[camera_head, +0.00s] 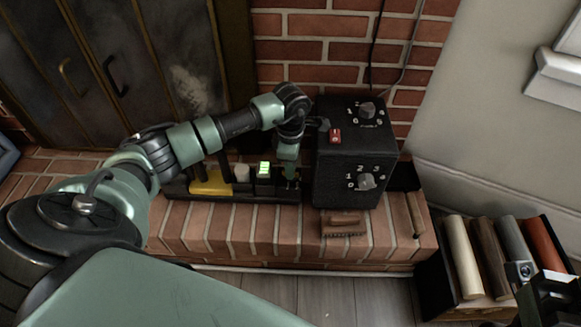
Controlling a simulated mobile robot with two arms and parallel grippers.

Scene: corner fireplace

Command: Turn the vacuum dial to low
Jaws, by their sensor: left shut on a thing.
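A black box (335,184) stands on the brick hearth. It has a grey dial (367,110) on its top and another grey dial (367,181) on its front, both with numbers around them. I cannot tell which is the vacuum dial or read any "low" mark. My left gripper (290,180) points down at the black rack, left of the box and apart from both dials. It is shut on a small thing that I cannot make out. A dark part at the lower right edge (548,300) looks like my right gripper; its jaws cannot be made out.
The black rack (235,196) holds a yellow block (212,183) and a green-lit piece (264,170). A red switch (335,135) is on the box. A brown brush (343,223) lies in front. A crate (437,290) of several rolls stands right. Cables hang behind the box.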

